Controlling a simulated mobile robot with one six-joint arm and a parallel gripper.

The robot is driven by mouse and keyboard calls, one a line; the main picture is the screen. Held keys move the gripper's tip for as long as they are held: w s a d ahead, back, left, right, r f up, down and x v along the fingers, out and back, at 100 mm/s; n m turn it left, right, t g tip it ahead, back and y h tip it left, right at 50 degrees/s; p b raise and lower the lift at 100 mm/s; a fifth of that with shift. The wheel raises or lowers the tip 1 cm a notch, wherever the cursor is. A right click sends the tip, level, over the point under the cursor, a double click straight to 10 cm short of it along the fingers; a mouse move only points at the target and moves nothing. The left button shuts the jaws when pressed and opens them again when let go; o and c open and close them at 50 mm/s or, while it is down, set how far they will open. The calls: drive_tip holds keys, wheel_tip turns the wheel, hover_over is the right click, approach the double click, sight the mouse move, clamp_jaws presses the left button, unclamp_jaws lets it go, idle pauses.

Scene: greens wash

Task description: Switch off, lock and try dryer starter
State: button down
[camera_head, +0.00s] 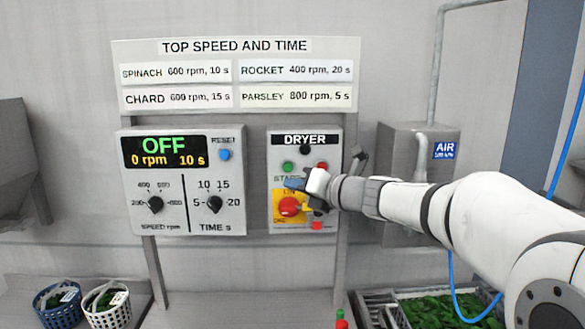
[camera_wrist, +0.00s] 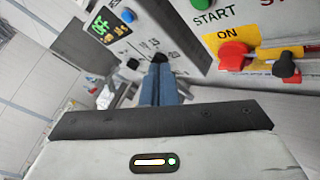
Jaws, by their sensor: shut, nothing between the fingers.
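The dryer starter (camera_head: 277,148) is a grey box labelled DRYER, with a green start button (camera_head: 288,167) and a red stop button (camera_head: 322,167). Its red rotary switch (camera_head: 288,207) sits on a yellow plate marked ON; the knob (camera_wrist: 235,55) and plate also show at upper right in the wrist view. I cannot tell the switch position for sure. A yellow-and-red part beside the knob is partly hidden by my wrist in the head view. My gripper (camera_head: 294,184) is shut and empty in front of the starter, above the knob; its blue fingers (camera_wrist: 160,88) are together.
The speed and time panel (camera_head: 183,215) on the left reads OFF, 0 rpm, 10 s. A grey air box (camera_head: 395,140) stands at right behind my arm. Baskets of greens (camera_head: 108,310) stand low left, and a crate of greens (camera_head: 435,295) low right. A small red-and-green object (camera_head: 341,320) is at bottom centre.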

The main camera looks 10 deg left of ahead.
sight(288, 168)
drive_tip(key=shift+w+a, duration=0.1)
drive_tip(key=shift+a, duration=0.1)
drive_tip(key=shift+w+a+p, duration=0.35)
drive_tip(key=shift+w+p, duration=0.2)
drive_tip(key=shift+w, duration=0.8)
drive_tip(key=shift+w+a+p, duration=0.3)
drive_tip(key=shift+w+p, duration=0.25)
drive_tip(key=shift+w, duration=0.85)
drive_tip(key=shift+w+a+p, duration=0.35)
drive_tip(key=shift+w+p, duration=0.2)
drive_tip(key=shift+w, duration=0.8)
drive_tip(key=shift+w, duration=0.15)
drive_tip(key=shift+w+a+p, duration=0.1)
drive_tip(key=shift+w+p, duration=0.15)
drive_tip(key=shift+p, duration=0.05)
